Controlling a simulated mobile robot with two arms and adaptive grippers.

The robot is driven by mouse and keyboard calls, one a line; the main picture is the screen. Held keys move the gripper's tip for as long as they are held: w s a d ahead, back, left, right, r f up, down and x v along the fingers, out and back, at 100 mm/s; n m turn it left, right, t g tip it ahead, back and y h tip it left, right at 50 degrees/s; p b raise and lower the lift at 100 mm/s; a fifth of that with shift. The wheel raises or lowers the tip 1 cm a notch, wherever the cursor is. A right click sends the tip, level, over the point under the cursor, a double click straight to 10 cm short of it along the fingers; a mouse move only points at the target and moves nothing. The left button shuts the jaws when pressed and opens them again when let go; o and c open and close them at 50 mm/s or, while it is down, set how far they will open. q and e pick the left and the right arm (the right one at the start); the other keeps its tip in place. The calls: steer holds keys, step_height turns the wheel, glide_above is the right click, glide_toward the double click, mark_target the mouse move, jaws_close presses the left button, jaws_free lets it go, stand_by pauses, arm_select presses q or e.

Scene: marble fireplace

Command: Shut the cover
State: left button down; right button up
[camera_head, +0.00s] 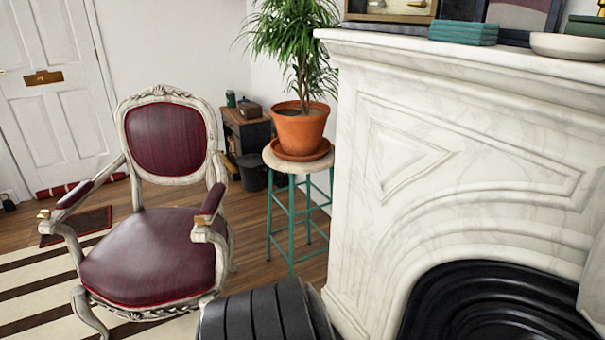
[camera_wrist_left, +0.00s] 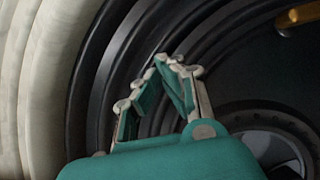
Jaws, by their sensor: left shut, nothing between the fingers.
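My left gripper (camera_wrist_left: 176,66) is teal with pale finger links and shows only in the left wrist view. Its fingers are shut with nothing between them. It is in front of the black ridged arch (camera_wrist_left: 120,55) of the fireplace; I cannot tell whether it touches it. A brass-coloured piece (camera_wrist_left: 300,15), perhaps a handle, is at the upper right, apart from the fingers. A dark rounded part (camera_wrist_left: 270,125) lies at the lower right. I cannot make out for certain which part is the cover. In the head view the black arch (camera_head: 490,300) is cut off by the bottom edge.
The white marble surround (camera_head: 375,190) fills the right side. A terracotta plant pot (camera_head: 300,126) stands on a teal-legged stool (camera_head: 292,215) beside it. A maroon armchair (camera_head: 150,255) stands at left on a striped rug (camera_head: 35,285). A dark ribbed object (camera_head: 265,315) is at the bottom centre.

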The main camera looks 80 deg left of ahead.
steer(key=shift+s+a, duration=0.1)
steer(key=shift+a, duration=0.05)
